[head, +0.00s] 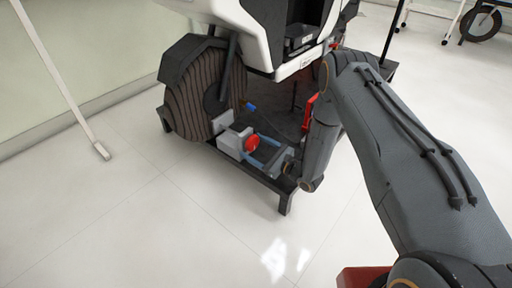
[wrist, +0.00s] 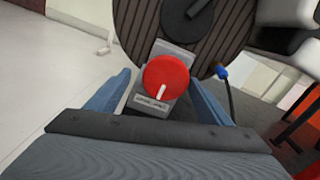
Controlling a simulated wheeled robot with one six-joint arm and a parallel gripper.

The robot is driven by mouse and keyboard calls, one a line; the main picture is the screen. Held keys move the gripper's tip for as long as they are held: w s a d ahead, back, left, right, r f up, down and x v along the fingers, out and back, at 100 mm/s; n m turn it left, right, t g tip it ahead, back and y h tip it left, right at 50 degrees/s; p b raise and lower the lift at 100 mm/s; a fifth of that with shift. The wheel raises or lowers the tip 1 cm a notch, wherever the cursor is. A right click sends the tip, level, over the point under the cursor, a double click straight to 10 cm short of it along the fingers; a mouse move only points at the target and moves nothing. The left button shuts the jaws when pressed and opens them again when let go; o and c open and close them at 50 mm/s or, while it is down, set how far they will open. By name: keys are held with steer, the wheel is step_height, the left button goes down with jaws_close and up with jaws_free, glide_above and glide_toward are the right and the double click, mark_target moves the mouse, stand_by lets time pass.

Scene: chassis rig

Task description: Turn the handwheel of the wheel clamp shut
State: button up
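The wheel clamp (head: 231,141) is a light grey block at the foot of the big ribbed wheel (head: 205,85), on a low dark stand. Its red round handwheel (head: 252,143) faces my arm. In the wrist view the handwheel (wrist: 167,78) shows a white mark running down from its middle, above a small label on the clamp (wrist: 151,104). My gripper (head: 266,150) is open, its two blue fingers apart. In the wrist view the fingers of my gripper (wrist: 160,95) stand left and right of the handwheel, with gaps on both sides. I cannot tell how far they reach around it.
A blue-tipped cable (wrist: 222,73) hangs just right of the wheel. The dark stand (head: 284,200) has a raised frame and a leg near my gripper. A white pole with a foot (head: 101,151) stands at the left. The floor in front is clear.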

steer(key=shift+w+d+r, duration=0.1)
steer(key=shift+w+d, duration=0.05)
steer(key=shift+d, duration=0.1)
steer(key=p+v, duration=0.2)
steer(key=v, duration=0.5)
steer(key=shift+s+d, duration=0.3)
